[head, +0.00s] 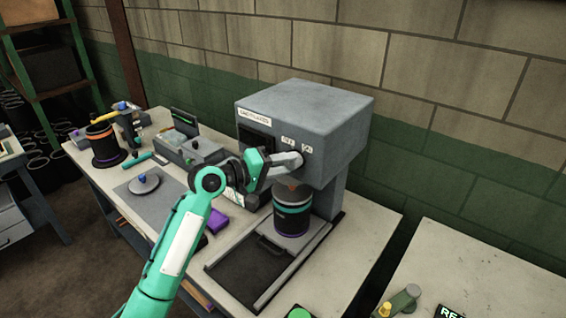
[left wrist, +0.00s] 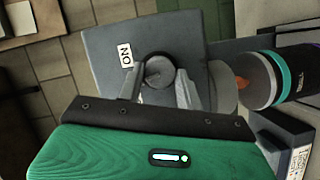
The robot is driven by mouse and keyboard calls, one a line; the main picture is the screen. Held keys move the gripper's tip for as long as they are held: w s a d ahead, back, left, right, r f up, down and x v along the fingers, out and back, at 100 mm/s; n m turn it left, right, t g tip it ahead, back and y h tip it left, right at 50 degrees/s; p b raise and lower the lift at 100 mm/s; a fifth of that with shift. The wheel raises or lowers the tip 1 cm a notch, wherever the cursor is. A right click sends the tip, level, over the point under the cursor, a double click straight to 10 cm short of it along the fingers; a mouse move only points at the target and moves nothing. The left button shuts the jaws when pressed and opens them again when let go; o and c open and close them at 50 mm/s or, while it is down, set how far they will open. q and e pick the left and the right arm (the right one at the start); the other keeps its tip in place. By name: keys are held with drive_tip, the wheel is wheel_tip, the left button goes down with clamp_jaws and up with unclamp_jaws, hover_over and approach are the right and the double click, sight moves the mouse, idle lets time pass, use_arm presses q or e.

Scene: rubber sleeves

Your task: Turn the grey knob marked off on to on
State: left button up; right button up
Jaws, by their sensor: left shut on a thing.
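The grey machine (head: 305,115) stands on the bench, with small OFF and ON labels on its side face. In the left wrist view the ON label (left wrist: 126,55) shows on the grey panel (left wrist: 105,45), beside the round grey knob (left wrist: 158,70). My left gripper (head: 298,158) reaches that face in the head view. In the left wrist view its two grey fingers stand on either side of the knob and are shut on it. The fingers hide part of the panel, and the knob's pointing direction is hard to tell. My right gripper is not in view.
A dark cylinder with teal and orange bands (head: 292,212) stands under the machine head, by a dark tray (head: 250,270). A grey box (head: 190,148), a purple block (head: 217,221) and a dark spool (head: 104,147) are on the bench. A second table (head: 440,265) stands right.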

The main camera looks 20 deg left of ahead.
use_arm(q)
drive_tip(key=shift+d+r+m+y+p, duration=0.15)
drive_tip(key=shift+m+y+p, duration=0.65)
drive_tip(key=shift+m+p, duration=0.55)
drive_tip(key=shift+d+r+m+y+p, duration=0.1)
drive_tip(key=shift+m+y+p, duration=0.85)
drive_tip(key=shift+m, duration=0.6)
drive_tip(key=o, duration=1)
drive_tip(key=shift+s, duration=0.1)
drive_tip(key=shift+s+a+r, duration=0.1)
drive_tip(key=shift+s+a, duration=0.25)
drive_tip(key=shift+s, duration=0.1)
drive_tip(key=shift+r+b+v, duration=0.1)
drive_tip(key=shift+b+v, duration=1.05)
drive_tip(key=shift+v, duration=2.05)
drive_tip(key=shift+r+b+v, duration=0.15)
drive_tip(key=shift+b+v, duration=1)
drive_tip(key=shift+v, duration=2)
